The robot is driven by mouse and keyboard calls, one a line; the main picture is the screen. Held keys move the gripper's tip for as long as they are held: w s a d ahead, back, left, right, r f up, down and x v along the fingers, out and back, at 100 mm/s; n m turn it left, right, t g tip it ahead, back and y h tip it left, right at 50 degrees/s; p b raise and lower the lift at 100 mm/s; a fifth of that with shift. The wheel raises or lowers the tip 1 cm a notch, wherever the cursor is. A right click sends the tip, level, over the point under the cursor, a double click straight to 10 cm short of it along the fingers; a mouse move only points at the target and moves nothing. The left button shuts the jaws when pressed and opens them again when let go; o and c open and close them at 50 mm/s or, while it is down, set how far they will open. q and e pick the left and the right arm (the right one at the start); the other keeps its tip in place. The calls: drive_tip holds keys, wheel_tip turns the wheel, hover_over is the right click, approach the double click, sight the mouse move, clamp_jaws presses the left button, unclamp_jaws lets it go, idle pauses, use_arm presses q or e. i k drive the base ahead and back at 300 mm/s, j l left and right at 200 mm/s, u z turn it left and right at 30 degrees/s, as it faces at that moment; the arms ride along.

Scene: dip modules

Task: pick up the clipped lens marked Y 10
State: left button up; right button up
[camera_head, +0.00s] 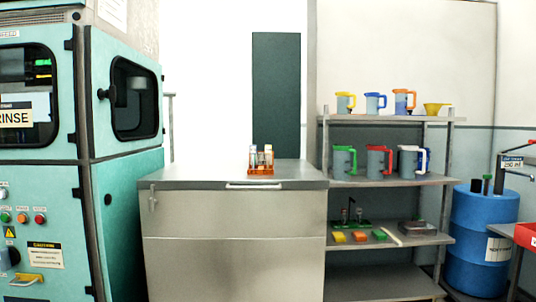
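No lens marked Y 10 can be made out in the head view. On the steel cabinet top (200,182) stands a small orange rack (265,171) with several upright items (268,156). They are too small to tell whether they are clipped lenses, and no markings on them can be read. Neither of my grippers shows in the head view.
A teal machine (122,180) marked RINSE stands at the left. A shelf unit (390,183) at the right holds several jugs, a yellow funnel (434,108) and small coloured blocks. A blue drum (480,225) stands further right. The cabinet top is mostly clear.

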sight(267, 146)
drive_tip(key=z, duration=0.4)
drive_tip(key=j+z, duration=0.15)
drive_tip(key=z, duration=0.25)
drive_tip(key=i+j+z, duration=0.1)
drive_tip(key=z, duration=0.3)
drive_tip(key=j+z, duration=0.4)
drive_tip(key=j, duration=0.15)
drive_tip(key=k+j+z, duration=0.1)
drive_tip(key=j+z, duration=0.25)
drive_tip(key=j, duration=0.15)
